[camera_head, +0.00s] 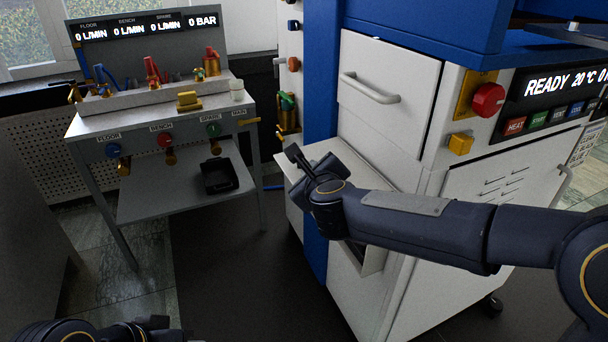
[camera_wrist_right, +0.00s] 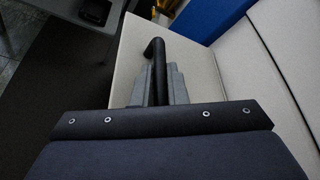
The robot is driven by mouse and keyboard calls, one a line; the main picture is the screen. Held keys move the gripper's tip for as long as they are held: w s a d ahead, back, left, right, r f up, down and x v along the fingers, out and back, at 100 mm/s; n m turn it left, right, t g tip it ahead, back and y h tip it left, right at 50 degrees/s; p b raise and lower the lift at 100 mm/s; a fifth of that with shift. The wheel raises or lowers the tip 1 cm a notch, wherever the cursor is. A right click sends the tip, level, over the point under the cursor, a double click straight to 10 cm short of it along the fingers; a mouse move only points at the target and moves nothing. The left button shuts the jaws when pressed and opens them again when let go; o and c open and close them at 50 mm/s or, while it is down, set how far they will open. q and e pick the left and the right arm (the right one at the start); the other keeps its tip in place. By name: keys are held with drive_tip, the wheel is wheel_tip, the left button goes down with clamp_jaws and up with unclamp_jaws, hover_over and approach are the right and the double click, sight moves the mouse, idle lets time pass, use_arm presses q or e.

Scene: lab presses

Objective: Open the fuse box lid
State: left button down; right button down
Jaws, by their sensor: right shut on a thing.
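My right gripper (camera_head: 306,162) reaches in from the right to the white fuse box at the side of the press. In the right wrist view its two grey fingers (camera_wrist_right: 156,88) are shut on a black bar handle (camera_wrist_right: 154,50). The handle stands on a pale panel (camera_wrist_right: 127,62), which looks like the fuse box lid; its edge also shows in the head view (camera_head: 320,148). My arm hides much of the box, and I cannot tell how far the lid stands open. Below my forearm a dark gap shows beside a white edge (camera_head: 374,262). Part of my left arm shows at the bottom left; its fingertips are not clear.
The white press has a drawer with a handle (camera_head: 370,90), a red knob (camera_head: 488,100) and a READY display (camera_head: 560,85). A blue column (camera_head: 319,100) stands beside it. A grey valve bench (camera_head: 150,125) is at the left, with dark open floor between.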

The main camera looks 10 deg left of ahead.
drive_tip(key=shift+w+d+r+m+g+y+p, duration=0.2)
drive_tip(key=shift+w+d+r+m+p, duration=0.15)
drive_tip(key=shift+d+r+p, duration=0.3)
drive_tip(key=shift+w+d+r+m+g+y+p, duration=0.1)
drive_tip(key=shift+w+d+r+m+y+p, duration=0.1)
drive_tip(key=shift+d+r+m+p, duration=0.4)
drive_tip(key=shift+a+r+n, duration=0.1)
drive_tip(key=shift+a+n, duration=0.15)
drive_tip(key=shift+a, duration=0.05)
drive_tip(key=c, duration=1.7)
unclamp_jaws()
drive_tip(key=v, duration=0.6)
drive_tip(key=shift+s+d+r+p, duration=0.1)
drive_tip(key=shift+s+r+p, duration=0.2)
drive_tip(key=shift+p, duration=0.1)
drive_tip(key=shift+s+d, duration=0.2)
drive_tip(key=shift+s, duration=0.3)
